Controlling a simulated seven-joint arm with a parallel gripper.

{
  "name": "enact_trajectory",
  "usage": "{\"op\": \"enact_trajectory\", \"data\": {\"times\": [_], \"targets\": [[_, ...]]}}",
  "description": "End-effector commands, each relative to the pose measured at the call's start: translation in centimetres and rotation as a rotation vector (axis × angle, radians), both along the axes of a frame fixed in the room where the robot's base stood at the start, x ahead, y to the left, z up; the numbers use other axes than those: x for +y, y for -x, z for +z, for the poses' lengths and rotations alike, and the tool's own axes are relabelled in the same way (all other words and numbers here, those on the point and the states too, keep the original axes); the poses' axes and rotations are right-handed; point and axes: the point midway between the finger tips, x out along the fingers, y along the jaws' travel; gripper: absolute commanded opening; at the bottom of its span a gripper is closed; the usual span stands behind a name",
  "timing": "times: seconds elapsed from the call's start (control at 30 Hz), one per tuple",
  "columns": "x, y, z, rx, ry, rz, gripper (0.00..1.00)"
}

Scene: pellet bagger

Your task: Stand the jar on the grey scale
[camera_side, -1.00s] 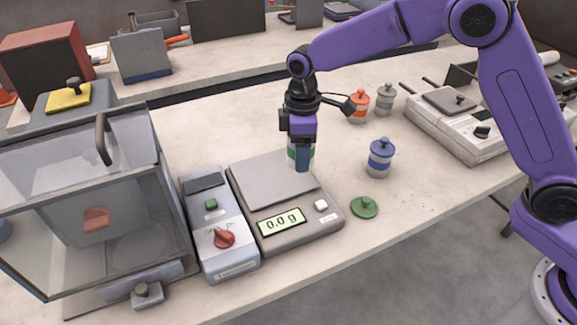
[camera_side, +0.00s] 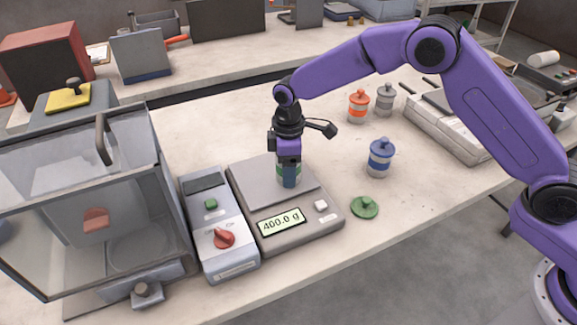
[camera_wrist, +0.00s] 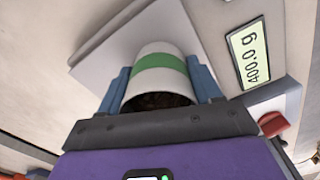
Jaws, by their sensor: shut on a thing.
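The jar (camera_wrist: 160,73) is white with a green band, open at the top, with dark contents. It stands on the pan of the grey scale (camera_side: 240,187), toward the pan's right side. In the side view my gripper mostly hides the jar (camera_side: 281,171). My gripper (camera_side: 289,178) points down and is shut on the jar, with a blue finger on each side of it in the wrist view (camera_wrist: 160,88). The scale display (camera_side: 282,222) reads 400.0 g.
A green lid (camera_side: 364,207) lies right of the scale. A blue-banded jar (camera_side: 380,158), an orange jar (camera_side: 358,106) and a grey jar (camera_side: 384,100) stand behind it. A device with a red knob (camera_side: 223,238) and a glass-walled box (camera_side: 95,200) stand left of the scale.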

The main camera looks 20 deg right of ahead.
Motion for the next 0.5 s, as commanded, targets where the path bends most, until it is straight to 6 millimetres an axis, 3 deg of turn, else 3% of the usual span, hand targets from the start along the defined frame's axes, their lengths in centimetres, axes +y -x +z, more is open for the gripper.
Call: {"op": "enact_trajectory", "data": {"times": [0.13,0.17,0.2,0.23,0.5], "targets": [[0.02,-0.02,-0.25,-0.001,-0.001,0.0,0.16],[0.01,0.02,-0.31,0.0,0.0,0.0,0.7],[0.01,0.02,-0.29,0.0,0.0,0.0,0.83],[0.01,0.02,-0.29,0.0,0.0,0.0,0.89],[0.01,0.02,-0.24,0.0,0.0,0.0,0.89]]}}
